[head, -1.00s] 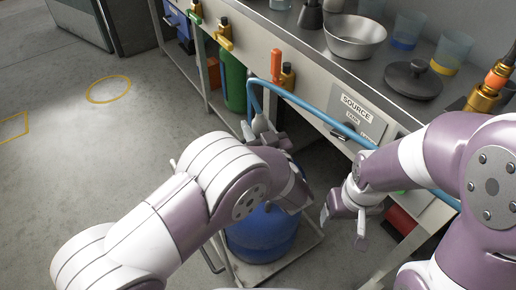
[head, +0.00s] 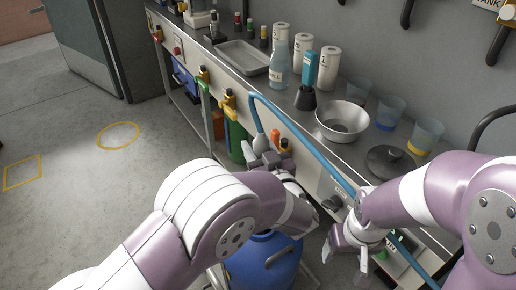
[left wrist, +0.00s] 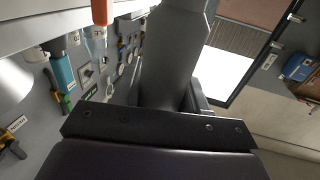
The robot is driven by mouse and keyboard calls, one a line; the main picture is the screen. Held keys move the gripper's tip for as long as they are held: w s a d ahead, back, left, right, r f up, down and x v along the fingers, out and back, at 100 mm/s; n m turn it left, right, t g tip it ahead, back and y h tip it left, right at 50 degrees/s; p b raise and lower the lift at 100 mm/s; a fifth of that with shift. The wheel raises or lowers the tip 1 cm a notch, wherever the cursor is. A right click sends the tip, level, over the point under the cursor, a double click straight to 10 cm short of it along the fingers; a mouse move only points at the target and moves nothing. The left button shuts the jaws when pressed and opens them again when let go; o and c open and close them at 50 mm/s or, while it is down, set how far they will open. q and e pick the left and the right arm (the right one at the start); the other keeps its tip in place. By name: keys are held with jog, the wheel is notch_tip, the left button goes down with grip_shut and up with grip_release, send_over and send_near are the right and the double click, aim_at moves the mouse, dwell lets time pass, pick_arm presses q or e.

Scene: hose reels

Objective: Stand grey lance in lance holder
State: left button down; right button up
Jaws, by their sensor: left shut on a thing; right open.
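My left gripper (head: 264,156) is shut on the grey lance (head: 260,141), which stands roughly upright at the bench's front edge. A blue hose (head: 300,133) arches from the lance's top and runs down to the right, behind my right wrist. In the left wrist view a large dark grey body (left wrist: 174,60) fills the middle, close to the camera. My right gripper (head: 346,258) is open and empty, low before the bench. I cannot tell which fixture is the lance holder; a dark cone-shaped stand (head: 305,99) with a blue piece upright in it is on the bench.
The bench (head: 285,105) carries a steel bowl (head: 342,121), a dark lidded pan (head: 390,162), blue- and yellow-bottomed cups, a bottle (head: 279,66) and white canisters. Yellow valves (head: 228,103) line its front. A blue tank (head: 263,262) stands below. The floor at left is clear.

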notch_tip(320, 180, up, 27)
jog(key=p, duration=2.6)
